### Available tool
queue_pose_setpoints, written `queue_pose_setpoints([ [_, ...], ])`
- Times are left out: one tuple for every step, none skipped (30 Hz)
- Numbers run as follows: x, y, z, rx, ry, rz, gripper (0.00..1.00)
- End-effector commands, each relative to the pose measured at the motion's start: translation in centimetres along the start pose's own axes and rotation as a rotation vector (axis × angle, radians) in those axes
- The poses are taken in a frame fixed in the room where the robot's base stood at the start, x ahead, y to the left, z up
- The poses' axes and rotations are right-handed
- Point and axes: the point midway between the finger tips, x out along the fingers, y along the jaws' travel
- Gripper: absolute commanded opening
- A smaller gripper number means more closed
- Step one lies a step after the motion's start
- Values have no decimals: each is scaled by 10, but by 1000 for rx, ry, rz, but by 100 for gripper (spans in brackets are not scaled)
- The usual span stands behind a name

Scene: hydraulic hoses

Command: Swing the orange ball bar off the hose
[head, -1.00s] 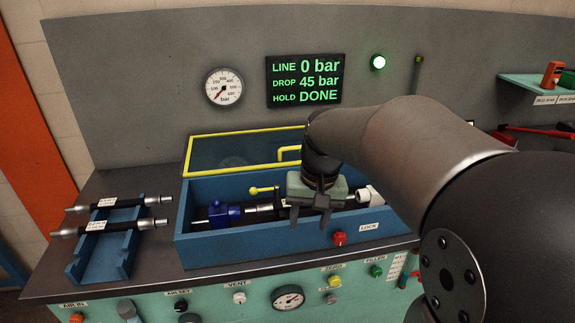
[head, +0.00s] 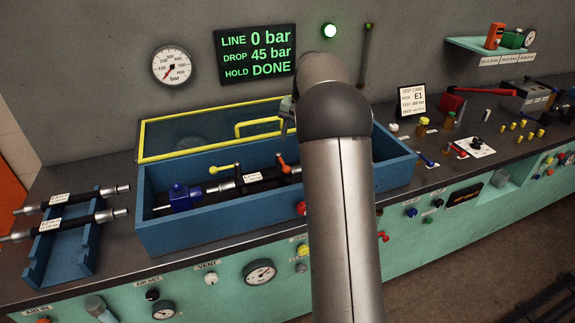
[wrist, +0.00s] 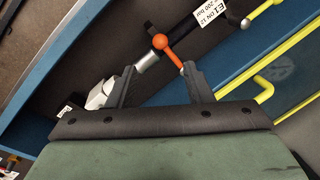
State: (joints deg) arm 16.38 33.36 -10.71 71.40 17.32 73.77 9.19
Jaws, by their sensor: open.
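The orange ball bar (head: 282,161) stands at the right part of the black hose (head: 262,177) in the blue box. In the wrist view the orange ball (wrist: 160,41) lies against the hose's silver end fitting, and its orange stem slants toward my right finger. My gripper (wrist: 160,72) is open and empty, with the ball ahead of the gap between its fingers. The stem's end shows close to the right finger; I cannot tell whether they touch.
The blue box (head: 190,231) has its yellow-framed clear lid (head: 165,137) raised behind. A yellow ball bar (head: 222,168) sits at the hose's left end near a blue clamp (head: 180,197). A blue rack (head: 84,262) with two hoses stands left. The display reads LINE 0 bar, HOLD DONE.

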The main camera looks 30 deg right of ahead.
Motion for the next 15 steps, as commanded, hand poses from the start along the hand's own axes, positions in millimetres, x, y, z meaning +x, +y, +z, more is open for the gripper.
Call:
queue_pose_setpoints([
  [12, 0, 1, 0, -5, 1, 46],
  [19, 0, 1, -1, -4, 2, 46],
  [28, 0, 1, -1, -5, 2, 46],
  [34, 0, 1, -2, -4, 2, 46],
  [40, 0, 1, -2, -5, 2, 46],
  [49, 0, 1, -2, -4, 2, 46],
  [56, 0, 1, -1, -4, 2, 46],
  [62, 0, 1, -1, -5, 2, 46],
  [69, 0, 1, -1, -3, 1, 46],
  [75, 0, 1, 0, -3, 1, 46],
  [80, 0, 1, 0, -3, 2, 46],
  [87, 0, 1, 0, -3, 2, 46],
  [91, 0, 1, -1, -2, 2, 46],
  [94, 0, 0, -2, -1, 2, 46],
  [99, 0, 0, -2, -1, 2, 46],
])
